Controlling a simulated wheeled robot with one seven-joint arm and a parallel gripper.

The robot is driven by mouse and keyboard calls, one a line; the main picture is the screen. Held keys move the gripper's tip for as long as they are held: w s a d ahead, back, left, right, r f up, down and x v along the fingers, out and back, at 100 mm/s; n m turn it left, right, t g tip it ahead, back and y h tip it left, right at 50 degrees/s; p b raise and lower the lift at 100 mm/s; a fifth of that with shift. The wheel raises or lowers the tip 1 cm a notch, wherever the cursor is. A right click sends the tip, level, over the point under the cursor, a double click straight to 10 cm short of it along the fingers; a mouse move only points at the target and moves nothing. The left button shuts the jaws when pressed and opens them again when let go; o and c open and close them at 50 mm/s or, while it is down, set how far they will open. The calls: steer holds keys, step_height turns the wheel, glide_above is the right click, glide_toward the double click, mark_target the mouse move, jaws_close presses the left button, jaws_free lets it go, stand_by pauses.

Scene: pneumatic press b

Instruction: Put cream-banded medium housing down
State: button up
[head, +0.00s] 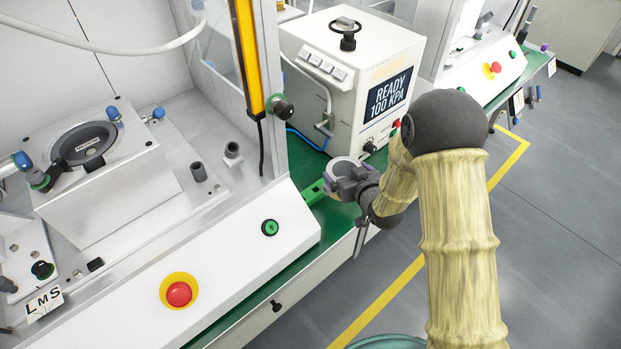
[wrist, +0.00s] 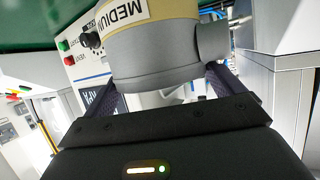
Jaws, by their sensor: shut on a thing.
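The cream-banded medium housing (wrist: 160,62) is a grey round part with a side stub and a cream band with a label reading "MEDIUM". It fills the top middle of the wrist view. My gripper (wrist: 166,84) is shut on it, with one dark finger on each side. In the head view my gripper (head: 356,187) holds the housing (head: 341,167) by the green bench, between the press and the pressure unit. Its round open top faces up. I cannot tell whether its underside touches the bench.
The white pressure unit (head: 345,75) reads "READY 100 KPA" and stands just behind the housing. The press (head: 215,250) with a red button (head: 179,293) is at the left. A bright green piece (head: 313,191) lies on the green bench (head: 325,222) beside the gripper.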

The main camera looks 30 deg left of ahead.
steer(key=shift+f, duration=2.8)
steer(key=shift+f, duration=2.05)
steer(key=shift+f, duration=0.15)
steer(key=o, duration=1)
steer(key=shift+p, duration=0.3)
